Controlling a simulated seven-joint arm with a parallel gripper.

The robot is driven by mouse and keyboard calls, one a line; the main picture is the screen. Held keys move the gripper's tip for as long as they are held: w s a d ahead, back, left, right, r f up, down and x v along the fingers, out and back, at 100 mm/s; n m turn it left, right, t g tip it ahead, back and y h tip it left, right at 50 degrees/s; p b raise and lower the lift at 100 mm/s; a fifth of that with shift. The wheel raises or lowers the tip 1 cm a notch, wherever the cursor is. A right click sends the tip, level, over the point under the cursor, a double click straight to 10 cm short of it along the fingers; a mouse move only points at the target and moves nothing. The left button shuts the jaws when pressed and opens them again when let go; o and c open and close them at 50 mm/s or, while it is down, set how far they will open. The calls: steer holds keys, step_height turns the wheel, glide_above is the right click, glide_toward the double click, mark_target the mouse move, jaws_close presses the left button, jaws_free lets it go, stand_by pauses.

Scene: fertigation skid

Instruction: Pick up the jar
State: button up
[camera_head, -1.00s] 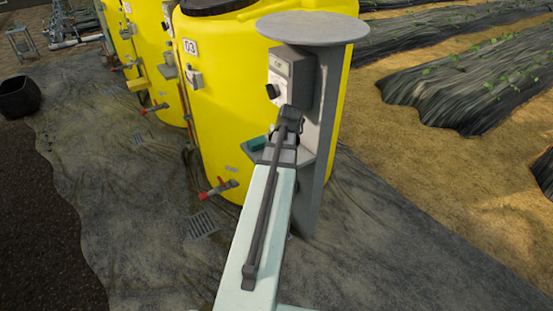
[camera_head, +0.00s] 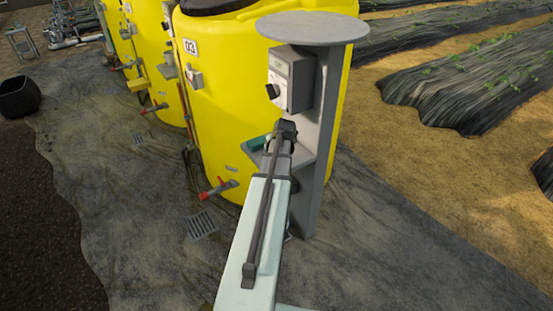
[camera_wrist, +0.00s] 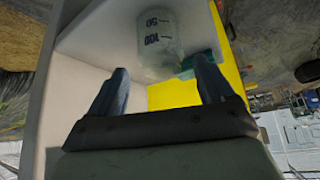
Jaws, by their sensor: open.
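The jar (camera_wrist: 158,38) is clear, with dark printed marks reading 50 and 100. It shows in the wrist view at the top middle, upside down in the picture, on a pale shelf (camera_wrist: 88,32). My gripper (camera_wrist: 160,78) is open and empty, its two fingers pointing toward the jar from below in the picture, with a gap left between. In the head view my arm hides the jar, and only part of the grey shelf (camera_head: 304,158) shows beside the arm. My gripper's fingertips are hidden there too.
A teal object (camera_head: 257,143) lies on the shelf close beside the jar; it also shows in the wrist view (camera_wrist: 200,62). A grey post (camera_head: 308,205) carries a control box (camera_head: 292,78) above the shelf. A yellow tank (camera_head: 232,90) stands right behind.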

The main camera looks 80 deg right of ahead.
steer(key=x, duration=0.3)
steer(key=shift+w+d+f, duration=0.15)
steer(key=shift+f, duration=0.2)
steer(key=c, duration=1.1)
steer(key=shift+r, duration=0.1)
